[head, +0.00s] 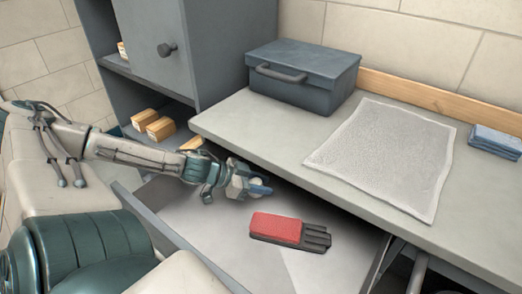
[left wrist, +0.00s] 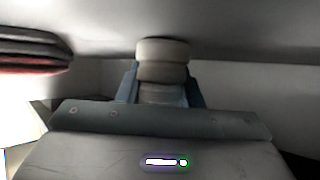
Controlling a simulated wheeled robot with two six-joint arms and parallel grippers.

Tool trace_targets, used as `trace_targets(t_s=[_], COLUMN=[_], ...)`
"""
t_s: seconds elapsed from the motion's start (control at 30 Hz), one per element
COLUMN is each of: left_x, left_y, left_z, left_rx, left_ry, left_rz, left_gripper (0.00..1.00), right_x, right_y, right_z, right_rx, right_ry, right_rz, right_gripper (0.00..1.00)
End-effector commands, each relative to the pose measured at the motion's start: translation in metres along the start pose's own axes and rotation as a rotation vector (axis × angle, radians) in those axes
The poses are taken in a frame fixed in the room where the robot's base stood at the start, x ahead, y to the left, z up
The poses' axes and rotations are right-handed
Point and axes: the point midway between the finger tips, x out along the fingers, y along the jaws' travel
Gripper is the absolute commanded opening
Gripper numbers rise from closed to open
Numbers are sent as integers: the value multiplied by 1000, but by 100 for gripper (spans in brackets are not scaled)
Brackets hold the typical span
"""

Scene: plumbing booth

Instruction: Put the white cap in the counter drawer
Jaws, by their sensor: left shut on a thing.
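The white cap (left wrist: 162,52) is between the fingers of my left gripper (left wrist: 160,90) in the left wrist view, and the gripper is shut on it. In the head view the left gripper (head: 260,188) is over the open counter drawer (head: 208,213), near its back left, just below the counter's front edge. The cap (head: 256,184) shows there only as a small pale patch at the fingertips. I cannot tell whether the cap touches the drawer floor. My right gripper is not in view.
A red and black brush-like object (head: 283,229) lies in the drawer to the right of my left gripper. The counter (head: 262,135) overhangs the drawer's back and carries a dark toolbox (head: 303,75), a grey mat (head: 385,155) and folded blue cloths (head: 495,140). The drawer's front area is clear.

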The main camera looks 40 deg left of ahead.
Motion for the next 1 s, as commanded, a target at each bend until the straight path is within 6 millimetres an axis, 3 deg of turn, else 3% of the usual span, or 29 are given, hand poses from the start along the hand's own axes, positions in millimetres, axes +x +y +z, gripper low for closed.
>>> trace_targets(t_s=[0.4,0.43,0.5,0.53,0.9,1.0], left_x=[2,1,1,1,0,-4], left_y=[-1,-1,-1,-1,-1,-1], left_z=[4,2,2,2,-1,-2], left_rx=[0,0,0,0,0,-2], left_ry=[0,0,0,0,0,-1], left_rz=[0,0,0,0,0,-1], left_gripper=[11,39,52,55,55,55], right_x=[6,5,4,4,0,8], right_y=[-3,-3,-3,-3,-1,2], right_z=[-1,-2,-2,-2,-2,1], right_rx=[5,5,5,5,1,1], right_ry=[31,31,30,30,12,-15], right_rz=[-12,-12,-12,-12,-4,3], right_gripper=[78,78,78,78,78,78])
